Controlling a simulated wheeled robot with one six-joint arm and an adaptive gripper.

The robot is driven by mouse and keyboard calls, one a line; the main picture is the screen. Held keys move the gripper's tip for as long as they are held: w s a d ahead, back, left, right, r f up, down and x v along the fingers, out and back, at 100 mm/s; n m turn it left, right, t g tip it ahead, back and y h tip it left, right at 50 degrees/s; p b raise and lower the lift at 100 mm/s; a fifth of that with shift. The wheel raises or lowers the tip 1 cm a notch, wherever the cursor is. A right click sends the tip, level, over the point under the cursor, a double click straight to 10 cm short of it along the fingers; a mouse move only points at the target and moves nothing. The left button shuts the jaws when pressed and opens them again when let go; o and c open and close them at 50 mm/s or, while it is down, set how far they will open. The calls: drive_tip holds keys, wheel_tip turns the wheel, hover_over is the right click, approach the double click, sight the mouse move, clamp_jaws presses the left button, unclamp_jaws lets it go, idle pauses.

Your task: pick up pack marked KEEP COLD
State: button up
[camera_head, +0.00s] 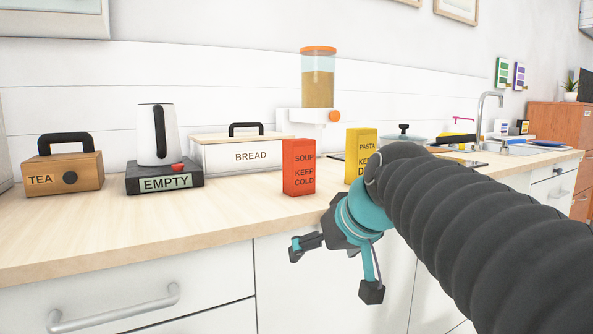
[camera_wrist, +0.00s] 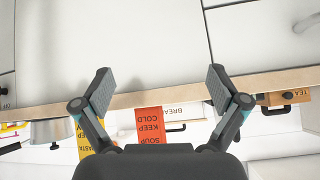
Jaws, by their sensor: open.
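The red pack marked SOUP KEEP COLD (camera_head: 299,167) stands upright on the wooden counter near its front edge. In the wrist view the red pack (camera_wrist: 149,124) appears upside down, between and beyond my fingers. My gripper (camera_head: 332,271) is open and empty, in front of the counter and lower than the pack in the head view. Its two spread fingers also show in the wrist view (camera_wrist: 160,92). A yellow pack marked PASTA (camera_head: 360,154) stands to the right of the red pack; its lower text is partly hidden by my arm.
A white BREAD box (camera_head: 240,157) stands behind and left of the red pack. A dispenser with an orange lid (camera_head: 318,78) is behind it. A kettle (camera_head: 157,135) on an EMPTY base and a TEA box (camera_head: 64,171) are farther left. The counter front left (camera_head: 130,225) is clear.

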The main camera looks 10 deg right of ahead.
sight(294, 146)
drive_tip(key=w+d+r+n+t+y, duration=0.1)
drive_tip(key=w+d+r+t, duration=0.1)
drive_tip(key=w+r, duration=0.65)
drive_tip(key=w+d+r+n+t+y, duration=0.1)
drive_tip(key=w+d+r+n+t, duration=0.1)
drive_tip(key=w+r, duration=0.65)
drive_tip(key=x, duration=0.7)
drive_tip(key=r+x, duration=0.1)
drive_tip(key=x, duration=0.2)
drive_tip(key=shift+w+a+f, duration=0.1)
drive_tip(key=shift+w+a, duration=0.25)
drive_tip(key=shift+a, duration=0.15)
drive_tip(key=shift+c, duration=0.3)
drive_tip(key=c, duration=1.4)
drive_tip(key=shift+c, duration=0.2)
